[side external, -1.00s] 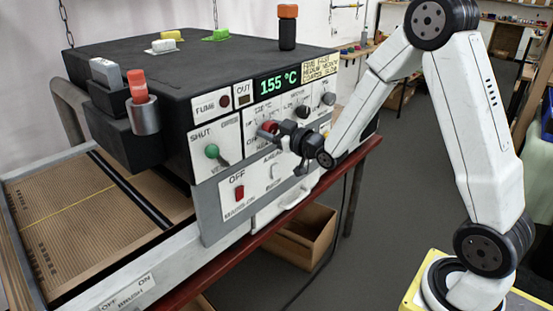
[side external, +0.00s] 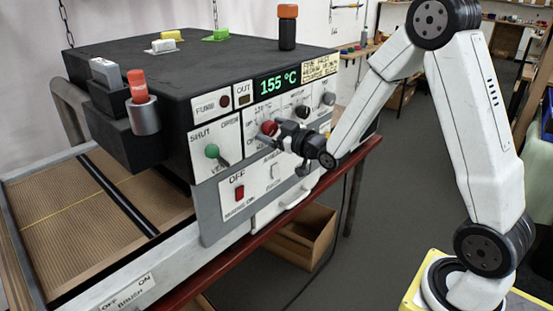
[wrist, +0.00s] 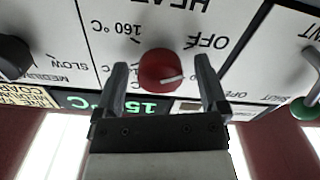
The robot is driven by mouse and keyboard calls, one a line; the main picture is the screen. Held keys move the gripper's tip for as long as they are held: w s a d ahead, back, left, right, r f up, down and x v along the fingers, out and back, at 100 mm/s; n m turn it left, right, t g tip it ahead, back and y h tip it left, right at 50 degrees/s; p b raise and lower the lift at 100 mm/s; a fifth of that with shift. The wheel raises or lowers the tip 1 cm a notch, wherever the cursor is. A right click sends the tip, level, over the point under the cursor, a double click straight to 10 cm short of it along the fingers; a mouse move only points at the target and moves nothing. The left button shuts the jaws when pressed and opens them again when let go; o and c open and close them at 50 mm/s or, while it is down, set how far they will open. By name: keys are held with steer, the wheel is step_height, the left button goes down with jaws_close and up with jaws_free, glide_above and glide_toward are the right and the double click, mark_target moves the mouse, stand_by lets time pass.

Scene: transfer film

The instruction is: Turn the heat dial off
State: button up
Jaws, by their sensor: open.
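The red heat dial (wrist: 162,70) is on the white front panel; it also shows in the side view (side external: 269,128). In the wrist view, where lettering is upside down, its white pointer line points right and slightly up, below the OFF mark (wrist: 207,41). The 160 °C mark (wrist: 116,27) is at upper left. My gripper (wrist: 161,66) is open, with one finger on each side of the dial. A gap shows beside each finger; depth is unclear. In the side view my gripper (side external: 264,136) is at the dial.
A green display (side external: 278,83) reads 155 °C. A black knob (wrist: 14,57) and a green-tipped lever (wrist: 305,108) flank the dial; the lever also shows in the side view (side external: 212,151). A red main switch (side external: 239,193) sits below. The ribbed belt (side external: 65,211) lies at left.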

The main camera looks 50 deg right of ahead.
steer(key=s, duration=0.7)
steer(key=shift+s, duration=0.15)
stand_by(0.4)
steer(key=s+a+f+m+g, duration=0.1)
steer(key=s+a+f+g, duration=0.3)
steer(key=s+g, duration=0.3)
steer(key=s+a+f+m+g, duration=0.2)
steer(key=s+a+f+g, duration=0.2)
steer(key=s+f+g, duration=0.2)
steer(key=shift+s+g, duration=0.95)
steer(key=shift+g, duration=0.25)
